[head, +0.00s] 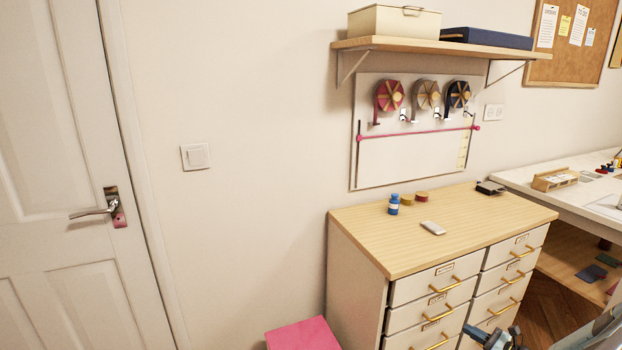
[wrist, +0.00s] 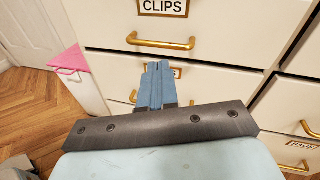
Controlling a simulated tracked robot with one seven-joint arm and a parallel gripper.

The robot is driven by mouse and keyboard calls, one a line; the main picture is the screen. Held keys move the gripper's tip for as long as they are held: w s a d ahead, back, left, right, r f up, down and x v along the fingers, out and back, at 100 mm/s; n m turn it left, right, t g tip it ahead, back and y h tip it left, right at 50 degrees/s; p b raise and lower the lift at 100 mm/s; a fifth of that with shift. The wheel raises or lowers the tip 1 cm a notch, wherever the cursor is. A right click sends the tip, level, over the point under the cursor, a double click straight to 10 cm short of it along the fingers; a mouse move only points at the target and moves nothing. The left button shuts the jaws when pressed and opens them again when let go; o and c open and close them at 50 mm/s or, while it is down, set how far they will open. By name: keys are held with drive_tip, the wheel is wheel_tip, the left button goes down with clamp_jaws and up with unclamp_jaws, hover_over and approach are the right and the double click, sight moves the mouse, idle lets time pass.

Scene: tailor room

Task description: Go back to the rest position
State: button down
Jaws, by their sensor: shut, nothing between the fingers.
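My gripper (wrist: 156,85) shows in the wrist view with its two blue fingers together and nothing between them. It is in front of the white drawer fronts, below the drawer labelled CLIPS (wrist: 163,20) and its brass handle (wrist: 160,41). The fingers cover part of a lower drawer's label. In the head view, part of my arm shows at the bottom right, in front of the drawer cabinet (head: 358,255). All the drawers in view look closed.
A pink-topped box (head: 302,334) stands left of the cabinet. A white desk (head: 530,178) stands at right, a closed door (head: 60,180) at left.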

drive_tip(key=s+a+r+n+g+h, duration=0.1)
drive_tip(key=a+r+n+g, duration=0.45)
drive_tip(key=r, duration=0.65)
drive_tip(key=a+r+n+g+h, duration=0.1)
drive_tip(key=a+r+n+g, duration=0.2)
drive_tip(key=a+r+n, duration=0.55)
drive_tip(key=s+a+r+n+g, duration=0.1)
drive_tip(key=a+r+n+g, duration=0.4)
drive_tip(key=r, duration=1.1)
drive_tip(key=s+a+r+n+t+h, duration=0.2)
drive_tip(key=s+a+r+n+h, duration=0.2)
drive_tip(key=s+r, duration=0.5)
drive_tip(key=s+a+r+n+t+h, duration=0.3)
drive_tip(key=s+a+r, duration=0.6)
drive_tip(key=s, duration=0.5)
drive_tip(key=shift+s+r+n+h, duration=0.3)
drive_tip(key=shift+r+n+h, duration=0.1)
drive_tip(key=shift+n, duration=0.1)
